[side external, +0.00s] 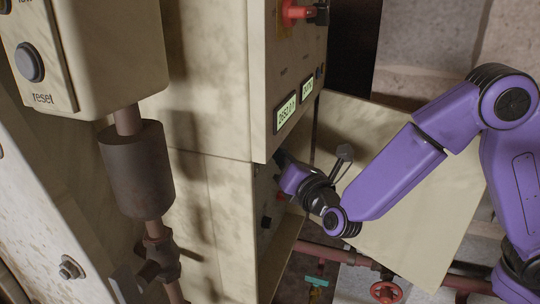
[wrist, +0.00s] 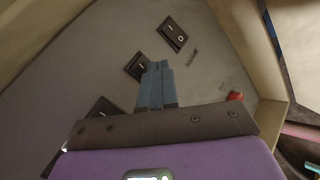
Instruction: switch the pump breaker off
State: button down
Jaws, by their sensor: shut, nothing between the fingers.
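A grey switch panel fills the wrist view (wrist: 95,55). A row of black rocker switches runs diagonally across it: an upper switch (wrist: 174,34) with I and O marks, a middle switch (wrist: 137,67) and a lower switch (wrist: 103,108).
A red button (wrist: 235,96) is on the panel, right of my fingers. The open cabinet door (side external: 410,190) stands behind my arm. A red valve wheel (side external: 386,292) and pipes lie below.

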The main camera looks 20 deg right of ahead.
jog(key=shift+s+d, duration=0.35)
jog(key=shift+d, duration=0.05)
jog(key=shift+r, duration=0.1)
jog(key=shift+s+d+r, duration=0.15)
jog(key=shift+s+d, duration=0.75)
jog(key=shift+s+d+r, duration=0.1)
jog(key=shift+s+d, duration=0.75)
